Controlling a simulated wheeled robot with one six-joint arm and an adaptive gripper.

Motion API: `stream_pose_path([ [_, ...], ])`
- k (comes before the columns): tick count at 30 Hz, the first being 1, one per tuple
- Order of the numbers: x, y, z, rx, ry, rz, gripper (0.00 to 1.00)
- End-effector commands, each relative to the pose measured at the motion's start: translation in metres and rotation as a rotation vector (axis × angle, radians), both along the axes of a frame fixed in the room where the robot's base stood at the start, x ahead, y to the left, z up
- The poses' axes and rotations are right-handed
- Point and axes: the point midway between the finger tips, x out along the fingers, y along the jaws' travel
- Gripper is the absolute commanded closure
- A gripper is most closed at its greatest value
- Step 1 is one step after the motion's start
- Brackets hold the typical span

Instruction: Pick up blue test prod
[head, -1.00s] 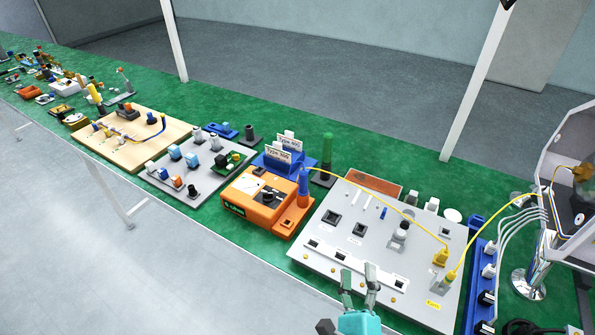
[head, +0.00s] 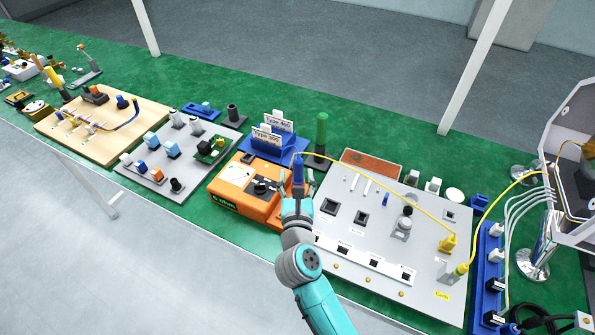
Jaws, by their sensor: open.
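The blue test prod (head: 298,170) stands upright at the right end of the orange tester (head: 232,206). A yellow cable leaves the prod's top and runs right. My gripper (head: 297,187) is open, with its fingers to the left and right of the prod's lower part in the picture. I cannot tell whether the fingers touch it. The gripper hides the prod's lower end and part of the tester's right end.
A grey panel (head: 340,225) with sockets and plugs lies to the right. The yellow cable (head: 385,197) arches over the panel to a yellow plug (head: 448,243).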

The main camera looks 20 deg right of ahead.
Motion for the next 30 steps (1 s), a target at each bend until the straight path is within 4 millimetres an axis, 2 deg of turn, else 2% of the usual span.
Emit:
stream_pose_path([
  [8,0.015,-0.007,0.001,0.000,-0.001,-0.001,0.41],
  [16,0.048,-0.021,0.001,-0.001,-0.001,0.000,0.41],
  [24,0.052,-0.022,0.000,-0.002,0.001,0.001,0.41],
  [30,0.052,-0.022,0.000,-0.002,0.001,0.001,0.91],
])
